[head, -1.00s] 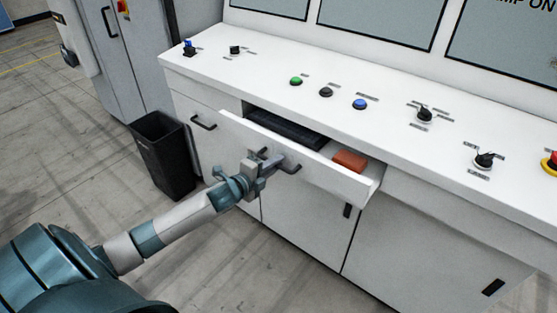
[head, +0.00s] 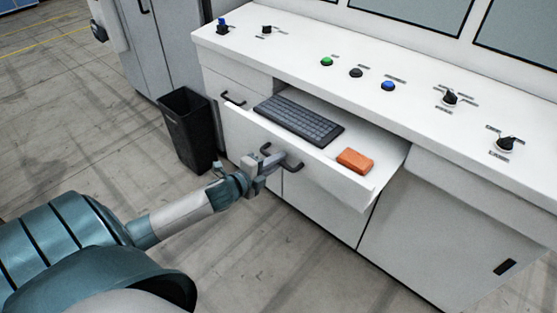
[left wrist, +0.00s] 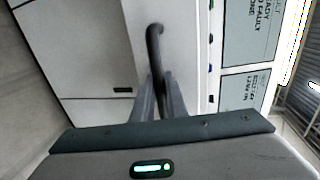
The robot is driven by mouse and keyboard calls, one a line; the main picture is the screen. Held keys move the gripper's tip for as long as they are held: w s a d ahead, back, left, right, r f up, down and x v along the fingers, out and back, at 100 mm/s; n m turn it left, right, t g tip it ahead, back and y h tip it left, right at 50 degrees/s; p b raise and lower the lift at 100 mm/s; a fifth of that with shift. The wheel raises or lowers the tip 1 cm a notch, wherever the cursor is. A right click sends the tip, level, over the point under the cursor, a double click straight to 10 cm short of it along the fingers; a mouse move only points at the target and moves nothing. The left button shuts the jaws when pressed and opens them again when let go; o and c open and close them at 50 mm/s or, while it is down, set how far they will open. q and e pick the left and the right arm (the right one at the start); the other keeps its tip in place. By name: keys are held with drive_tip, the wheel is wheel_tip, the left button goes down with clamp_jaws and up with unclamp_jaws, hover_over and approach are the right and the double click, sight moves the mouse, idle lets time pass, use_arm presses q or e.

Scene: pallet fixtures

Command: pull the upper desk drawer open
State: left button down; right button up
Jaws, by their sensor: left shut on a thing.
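The upper desk drawer (head: 335,180) stands pulled well out of the white desk, with a dark keyboard (head: 299,119) and an orange block (head: 355,161) lying in it. Its dark bar handle (head: 293,166) is on the drawer front. My left gripper (head: 272,163) is at the left part of this handle, shut on it. In the left wrist view the handle (left wrist: 154,45) runs down between the two fingers of the left gripper (left wrist: 158,88). My right gripper is in neither view.
A black waste bin (head: 190,130) stands on the floor left of the desk. The desk top (head: 420,110) carries several buttons and knobs. A closed cupboard door (head: 440,240) is below right. The floor in front is clear.

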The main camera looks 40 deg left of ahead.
use_arm(q)
drive_tip(key=c, duration=2)
unclamp_jaws()
drive_tip(key=shift+c, duration=0.2)
drive_tip(key=shift+s, duration=0.1)
drive_tip(key=b+v, duration=0.4)
drive_tip(key=v, duration=1.3)
drive_tip(key=shift+a, duration=0.15)
drive_tip(key=shift+s, duration=0.1)
